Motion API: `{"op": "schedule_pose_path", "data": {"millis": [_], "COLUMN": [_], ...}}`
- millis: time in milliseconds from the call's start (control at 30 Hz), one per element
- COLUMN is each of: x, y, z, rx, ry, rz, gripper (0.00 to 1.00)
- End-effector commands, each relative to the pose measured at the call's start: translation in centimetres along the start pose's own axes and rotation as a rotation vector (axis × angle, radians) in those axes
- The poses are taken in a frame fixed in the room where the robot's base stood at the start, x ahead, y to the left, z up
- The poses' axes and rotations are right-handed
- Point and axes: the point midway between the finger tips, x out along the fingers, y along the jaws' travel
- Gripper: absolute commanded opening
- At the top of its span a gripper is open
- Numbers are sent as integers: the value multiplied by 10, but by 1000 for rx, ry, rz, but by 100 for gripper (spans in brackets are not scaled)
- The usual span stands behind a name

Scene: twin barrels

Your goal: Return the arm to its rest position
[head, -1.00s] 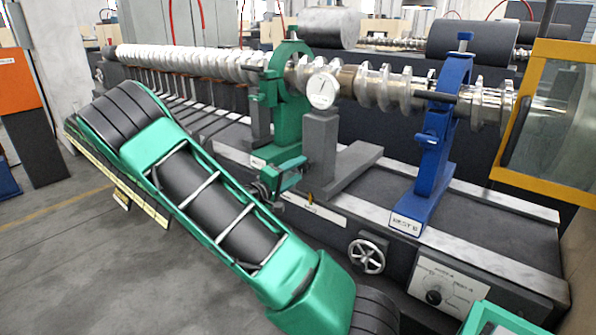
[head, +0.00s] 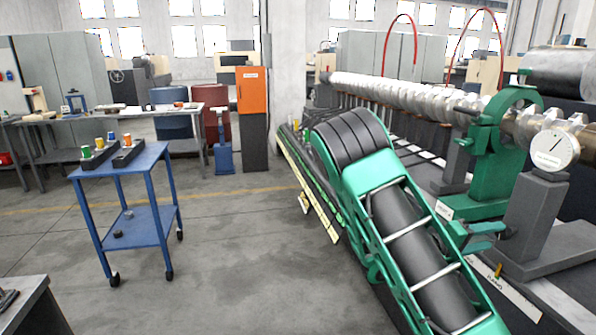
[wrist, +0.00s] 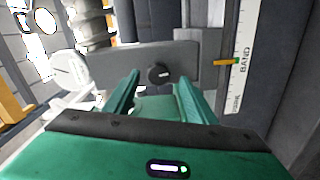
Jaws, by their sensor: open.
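My green arm (head: 385,190) stretches across the right half of the head view, bent at a dark ribbed joint, with its lower part running off the bottom edge. My gripper (wrist: 156,88) is open and empty in the wrist view, its two green fingers apart. It faces a grey block with a black knob (wrist: 159,73); I see no contact. In the head view the gripper (head: 488,232) shows small beside the machine, partly hidden by my arm.
A shaft machine with a green steady rest (head: 492,165) and a dial gauge (head: 553,150) stands right. A yellow marker (wrist: 225,62) sits by the scale. A blue cart (head: 140,222) stands left. An orange cabinet (head: 252,92) stands behind. The floor between cart and arm is clear.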

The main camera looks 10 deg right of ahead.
Motion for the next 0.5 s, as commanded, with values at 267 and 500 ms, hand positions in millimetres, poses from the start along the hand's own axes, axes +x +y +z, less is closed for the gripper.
{"op": "schedule_pose_path", "data": {"millis": [267, 500], "x": [14, 0], "y": [-4, -13], "z": [63, 124], "rx": [92, 181], "ry": [-231, -459], "rz": [-195, -445], "gripper": [51, 51]}}
